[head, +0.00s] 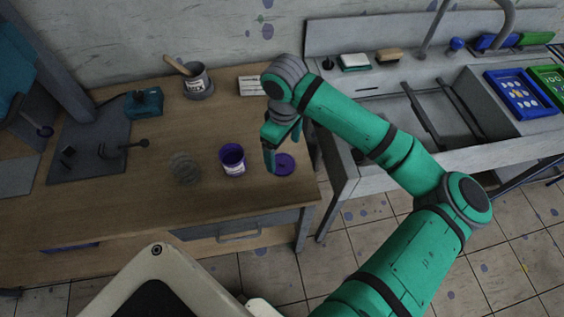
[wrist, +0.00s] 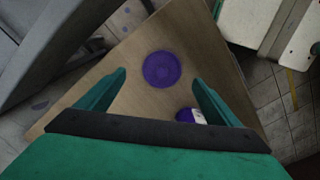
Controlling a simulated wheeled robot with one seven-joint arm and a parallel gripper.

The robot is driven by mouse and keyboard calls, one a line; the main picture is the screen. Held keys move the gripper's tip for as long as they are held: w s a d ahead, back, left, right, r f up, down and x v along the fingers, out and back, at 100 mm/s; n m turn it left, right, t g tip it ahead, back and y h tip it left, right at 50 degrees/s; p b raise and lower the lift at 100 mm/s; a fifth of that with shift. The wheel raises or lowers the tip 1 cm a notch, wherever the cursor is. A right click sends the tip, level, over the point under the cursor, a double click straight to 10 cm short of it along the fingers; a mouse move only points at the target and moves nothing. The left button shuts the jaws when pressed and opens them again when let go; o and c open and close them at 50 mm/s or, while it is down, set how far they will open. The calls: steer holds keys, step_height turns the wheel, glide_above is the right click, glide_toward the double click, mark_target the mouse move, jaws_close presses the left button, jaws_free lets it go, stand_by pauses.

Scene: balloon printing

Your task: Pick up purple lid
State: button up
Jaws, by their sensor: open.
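The purple lid (head: 284,164) is a flat round disc on the wooden table near its right front corner. In the wrist view the lid (wrist: 162,69) lies ahead of my fingers, centred between them. My gripper (head: 270,158) is above the table just left of the lid in the head view. In the wrist view my gripper (wrist: 157,85) has its two green fingers wide apart with nothing between them. A purple jar (head: 232,160) with a white label stands left of the lid. Part of this jar (wrist: 191,116) shows by the right finger in the wrist view.
A grey round object (head: 185,168) is left of the jar on the wooden table (head: 130,210). A grey pot (head: 196,82) with a brush handle stands farther back. The sink unit (head: 345,185) is right of the table, beyond a narrow gap. The table's front edge is close to the lid.

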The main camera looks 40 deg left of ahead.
mark_target(282, 162)
steer(key=f, duration=0.5)
steer(key=shift+s, duration=0.2)
steer(key=shift+r, duration=0.1)
steer(key=shift+c, duration=0.6)
steer(key=c, duration=1)
